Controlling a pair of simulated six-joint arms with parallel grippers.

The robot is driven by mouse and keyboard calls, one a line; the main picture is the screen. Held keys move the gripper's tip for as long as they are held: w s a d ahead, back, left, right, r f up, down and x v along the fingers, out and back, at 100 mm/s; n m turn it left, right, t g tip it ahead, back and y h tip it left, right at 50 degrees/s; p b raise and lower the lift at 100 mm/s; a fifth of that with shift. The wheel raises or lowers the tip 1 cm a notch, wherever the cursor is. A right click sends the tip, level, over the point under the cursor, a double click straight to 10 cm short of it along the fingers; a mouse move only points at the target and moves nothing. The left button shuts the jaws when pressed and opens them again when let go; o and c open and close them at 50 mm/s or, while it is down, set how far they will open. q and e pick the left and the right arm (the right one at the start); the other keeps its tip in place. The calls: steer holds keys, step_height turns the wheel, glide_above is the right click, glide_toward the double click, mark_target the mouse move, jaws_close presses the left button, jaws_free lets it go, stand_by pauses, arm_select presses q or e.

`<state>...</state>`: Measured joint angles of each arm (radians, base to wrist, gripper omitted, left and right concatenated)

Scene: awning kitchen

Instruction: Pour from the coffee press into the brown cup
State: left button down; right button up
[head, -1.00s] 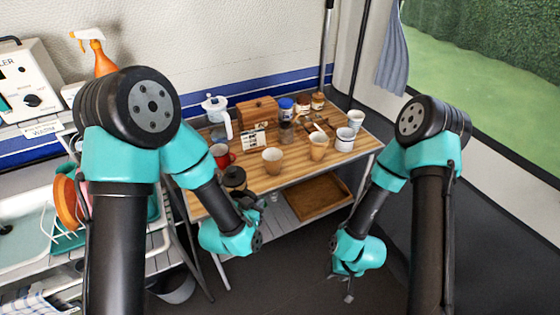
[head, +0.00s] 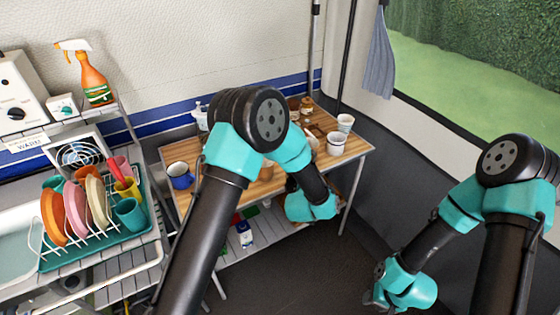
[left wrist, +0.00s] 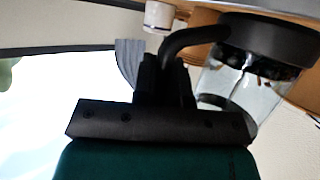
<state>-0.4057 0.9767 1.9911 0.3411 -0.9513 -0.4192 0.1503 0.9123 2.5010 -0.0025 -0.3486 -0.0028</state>
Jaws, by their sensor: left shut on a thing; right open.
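The coffee press (left wrist: 240,85) shows in the left wrist view as clear glass with a black band and curved black handle. My left gripper (left wrist: 165,70) is shut on that handle. In the head view my left arm hides this gripper and the press. A tan-brown cup (head: 266,172) shows only as a small patch behind my left arm on the wooden table (head: 205,150); I cannot tell for sure that it is the brown cup. My right gripper (head: 376,298) is open and empty, low at the right, away from the table.
Jars (head: 306,105) stand at the back. A dish rack (head: 95,240) with plates and cups is at the left. The floor before my right arm is clear.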

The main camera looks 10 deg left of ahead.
arm_select(q)
steer(key=shift+w+d, duration=0.2)
steer(key=shift+d, duration=0.1)
steer(key=shift+a+r, duration=0.1)
steer(key=shift+r, duration=0.05)
